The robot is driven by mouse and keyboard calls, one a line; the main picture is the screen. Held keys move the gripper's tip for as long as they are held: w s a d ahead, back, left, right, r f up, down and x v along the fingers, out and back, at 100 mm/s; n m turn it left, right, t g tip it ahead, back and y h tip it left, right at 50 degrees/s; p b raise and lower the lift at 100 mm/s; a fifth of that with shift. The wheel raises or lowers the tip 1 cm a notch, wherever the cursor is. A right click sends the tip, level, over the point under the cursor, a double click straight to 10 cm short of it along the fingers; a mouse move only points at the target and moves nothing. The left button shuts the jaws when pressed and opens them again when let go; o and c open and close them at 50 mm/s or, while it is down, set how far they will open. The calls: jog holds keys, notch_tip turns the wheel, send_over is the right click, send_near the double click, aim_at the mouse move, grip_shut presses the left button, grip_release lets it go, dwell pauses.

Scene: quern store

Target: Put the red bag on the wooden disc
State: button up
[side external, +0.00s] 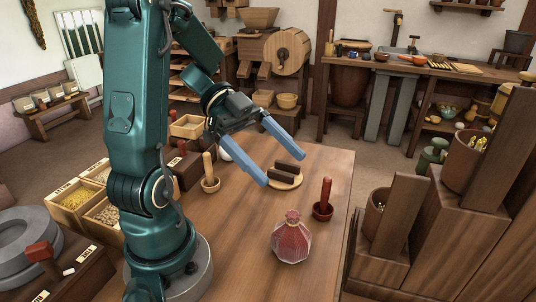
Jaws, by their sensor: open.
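The red bag (291,241) stands upright on the table, near its front right part. It is dark red with pale lines and a narrow gathered neck. The wooden disc (288,186) is pale and round, and lies farther back on the table. Two dark brown bars (286,168) lie on it. My gripper (282,170) has two blue fingers spread wide apart, with nothing held between them. In the picture its fingertips reach over the disc area, above the table. The red bag is apart from the gripper, lower in the picture.
A wooden mortar with a pestle (210,184) stands left of the disc. Bins of grain (75,198) are at the left. Stepped wooden blocks (440,220) rise beyond the table's right edge. The table's middle is clear.

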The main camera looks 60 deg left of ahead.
jog(key=w+a+r+t+y, duration=0.2)
jog(key=w+a+t+y, duration=0.25)
jog(key=w, duration=0.45)
jog(key=w+a+r+t+y, duration=0.25)
jog(key=w+t+y, duration=0.2)
jog(key=w, duration=0.55)
jog(key=g+y, duration=0.4)
jog(key=g, duration=1)
send_over(296, 217)
notch_tip(296, 217, down, 4)
jog(key=shift+f, duration=0.1)
notch_tip(296, 217, down, 10)
jog(key=shift+f, duration=0.15)
jog(key=shift+a+f, duration=0.2)
jog(key=shift+f, duration=1.25)
jog(key=shift+a+f, duration=0.15)
jog(key=shift+f, duration=1.3)
